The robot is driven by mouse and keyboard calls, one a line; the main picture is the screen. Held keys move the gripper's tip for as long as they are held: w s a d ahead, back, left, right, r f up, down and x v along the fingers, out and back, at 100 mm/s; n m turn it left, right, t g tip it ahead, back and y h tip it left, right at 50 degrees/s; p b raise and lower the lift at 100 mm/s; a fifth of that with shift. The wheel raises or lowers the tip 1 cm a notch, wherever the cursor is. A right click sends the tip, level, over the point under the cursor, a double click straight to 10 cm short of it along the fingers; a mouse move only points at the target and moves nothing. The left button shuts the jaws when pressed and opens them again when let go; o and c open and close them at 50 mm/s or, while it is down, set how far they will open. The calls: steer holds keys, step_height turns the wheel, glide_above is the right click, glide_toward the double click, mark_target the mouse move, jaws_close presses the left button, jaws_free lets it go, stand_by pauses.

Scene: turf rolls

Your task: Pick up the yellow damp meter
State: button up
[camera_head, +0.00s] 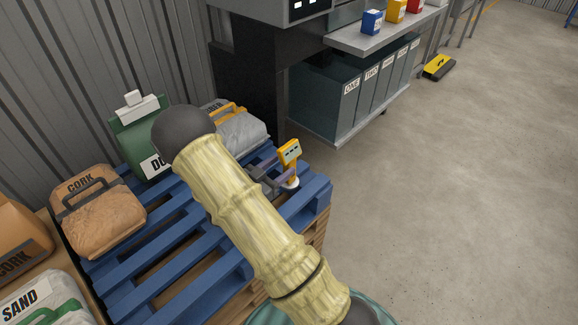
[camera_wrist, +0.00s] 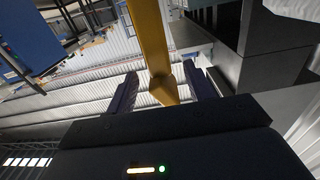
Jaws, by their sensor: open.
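The yellow damp meter (camera_head: 290,150) stands upright near the far right corner of the blue pallet, with a small screen on its head and a white foot below. My gripper (camera_head: 277,174) is beside its lower part, with my arm reaching across the pallet. In the wrist view the meter's yellow shaft (camera_wrist: 150,45) runs down between the two dark fingers of my gripper (camera_wrist: 160,75). The fingers are apart, with a gap visible on both sides of the shaft. The meter's head is out of the wrist view.
The blue pallet (camera_head: 180,243) also bears a cork bag (camera_head: 97,215), a green bag (camera_head: 133,135) and a grey bag (camera_head: 241,131) behind my gripper. A dark post (camera_head: 250,85) and a shelf with labelled bins (camera_head: 350,90) stand beyond.

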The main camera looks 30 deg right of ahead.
mark_target(294, 142)
steer(key=shift+d, duration=0.1)
steer(key=b+x, duration=0.1)
steer(key=x, duration=0.5)
steer(key=shift+b, duration=0.3)
steer(key=shift+s+d, duration=0.1)
jaws_close()
steer(key=shift+r+p, duration=1.9)
steer(key=shift+r, duration=3.15)
